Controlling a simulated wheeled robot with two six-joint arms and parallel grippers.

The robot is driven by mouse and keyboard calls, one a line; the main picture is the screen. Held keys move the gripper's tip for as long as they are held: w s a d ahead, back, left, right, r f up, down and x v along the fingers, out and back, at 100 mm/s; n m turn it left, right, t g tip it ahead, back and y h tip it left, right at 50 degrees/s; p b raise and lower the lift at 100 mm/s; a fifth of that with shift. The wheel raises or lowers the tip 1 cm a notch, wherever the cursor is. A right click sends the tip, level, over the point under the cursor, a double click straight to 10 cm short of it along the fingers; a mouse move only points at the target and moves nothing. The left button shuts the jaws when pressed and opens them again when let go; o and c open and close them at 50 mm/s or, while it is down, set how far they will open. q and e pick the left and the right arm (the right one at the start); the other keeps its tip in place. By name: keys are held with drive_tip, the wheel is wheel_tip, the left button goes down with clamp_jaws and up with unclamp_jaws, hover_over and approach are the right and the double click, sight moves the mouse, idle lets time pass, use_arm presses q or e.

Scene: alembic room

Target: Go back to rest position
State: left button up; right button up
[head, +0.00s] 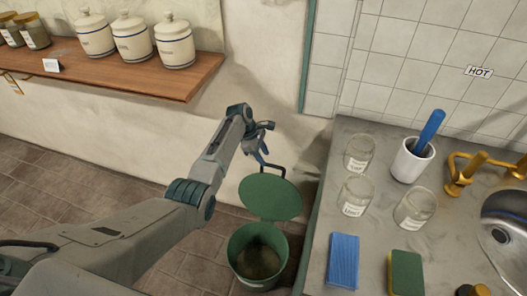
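My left arm comes in from the left, and its gripper (266,140) is above the raised lid of a green bin. Its fingers look spread apart, with nothing seen between them. The green lid (270,198) stands tilted up behind the bin, with a dark handle (271,169) just below the gripper. I cannot tell if the fingers touch the handle. The green bin (234,246) is open on the floor, with dark brownish contents. My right gripper is not in view.
A stone counter (382,225) right of the bin holds glass jars (354,196), a white cup (411,162) with a blue-handled tool, a blue sponge (343,262), a green-and-yellow sponge (406,274), a brass tap (463,176) and a sink (505,220). A wooden shelf (130,75) with canisters is at upper left.

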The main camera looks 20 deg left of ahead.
use_arm(q)
drive_tip(key=s+a+f+m+y, duration=0.2)
drive_tip(key=s+a+f+m, duration=0.1)
drive_tip(key=s+f, duration=1.05)
drive_tip(key=s+a+f+m+y, duration=0.1)
drive_tip(key=s+a+f+m, duration=0.25)
drive_tip(key=s+f, duration=1.05)
drive_tip(key=s+a+f+m, duration=0.1)
drive_tip(key=s+f+m, duration=0.2)
drive_tip(key=s, duration=0.9)
drive_tip(key=s+a+f+m+y, duration=0.1)
drive_tip(key=s+a+f+m, duration=0.1)
drive_tip(key=s+f+m, duration=0.2)
drive_tip(key=s+a+f+m+y, duration=0.1)
drive_tip(key=s+f+m, duration=0.3)
drive_tip(key=s, duration=1.6)
wheel_tip(320, 180, down, 5)
drive_tip(key=shift+s+a+r+t, duration=0.15)
drive_tip(key=shift+s+a+t, duration=0.2)
drive_tip(key=shift+a, duration=0.4)
drive_tip(key=shift+m, duration=0.25)
